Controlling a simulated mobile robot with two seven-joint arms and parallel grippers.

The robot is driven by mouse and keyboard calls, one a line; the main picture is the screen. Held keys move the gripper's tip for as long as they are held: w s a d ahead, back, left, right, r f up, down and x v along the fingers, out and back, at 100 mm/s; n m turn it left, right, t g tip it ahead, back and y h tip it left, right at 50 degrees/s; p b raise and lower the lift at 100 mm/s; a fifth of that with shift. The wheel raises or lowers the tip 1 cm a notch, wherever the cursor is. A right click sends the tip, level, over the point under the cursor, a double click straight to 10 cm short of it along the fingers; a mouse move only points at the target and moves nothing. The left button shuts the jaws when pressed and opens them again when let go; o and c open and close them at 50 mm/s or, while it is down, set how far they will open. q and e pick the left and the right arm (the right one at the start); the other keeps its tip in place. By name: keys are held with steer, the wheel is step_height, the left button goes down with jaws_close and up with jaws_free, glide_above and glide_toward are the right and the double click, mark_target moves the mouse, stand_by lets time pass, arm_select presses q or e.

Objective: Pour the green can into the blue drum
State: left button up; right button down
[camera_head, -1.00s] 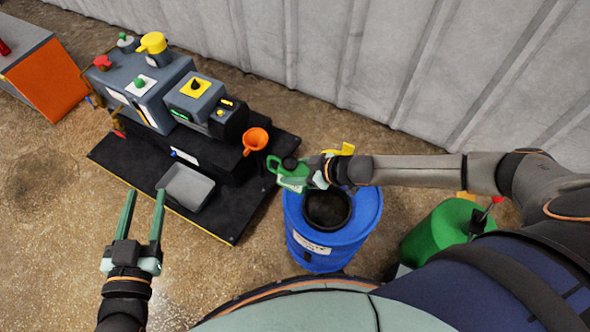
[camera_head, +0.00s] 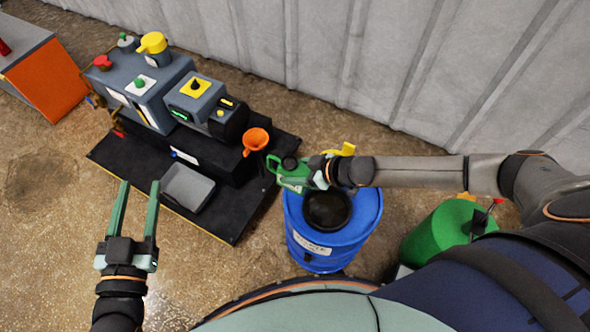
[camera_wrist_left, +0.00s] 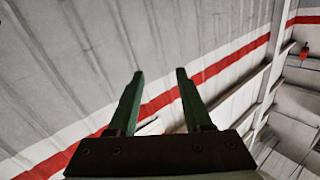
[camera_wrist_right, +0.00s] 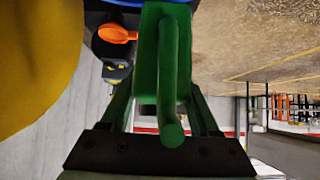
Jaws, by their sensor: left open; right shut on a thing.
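The green can (camera_head: 291,174) is held by my right gripper (camera_head: 313,172) above the left rear rim of the blue drum. Its handle also shows between the fingers in the right wrist view (camera_wrist_right: 168,75). The blue drum (camera_head: 325,248) stands upright on the floor, with a dark round opening (camera_head: 327,210) in its top. The can looks tilted only slightly, if at all; I see no liquid leaving it. My left gripper (camera_head: 135,190) is open and empty, left of the drum and away from it. The left wrist view shows its two fingers (camera_wrist_left: 160,95) apart.
A vacuum pump unit (camera_head: 150,85) with an orange funnel (camera_head: 256,140) and a grey tray (camera_head: 188,187) stands on a black base left of the drum. A green cylinder (camera_head: 440,230) is right of the drum. A corrugated wall (camera_head: 430,70) runs behind.

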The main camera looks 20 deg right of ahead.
arm_select(q)
steer(key=shift+s+d+r+m+t+h+b, duration=0.1)
steer(key=shift+r+m+t+h+b, duration=0.3)
steer(key=shift+r, duration=0.8)
steer(key=shift+d+r+m+t+h, duration=0.1)
steer(key=shift+r+t, duration=0.5)
steer(key=shift+r, duration=0.6)
arm_select(e)
steer(key=shift+r, duration=0.1)
arm_select(q)
steer(key=shift+m+t+h, duration=0.6)
steer(key=shift+t+h, duration=0.2)
steer(key=shift+h, duration=0.1)
steer(key=shift+s+d+r+b, duration=0.1)
steer(key=shift+s+r+b, duration=0.15)
steer(key=shift+r, duration=0.9)
steer(key=shift+s+d+r+b, duration=0.1)
steer(key=shift+s+r+b, duration=0.15)
steer(key=shift+r, duration=0.85)
arm_select(e)
steer(key=shift+r+t, duration=0.1)
steer(key=shift+t, duration=0.2)
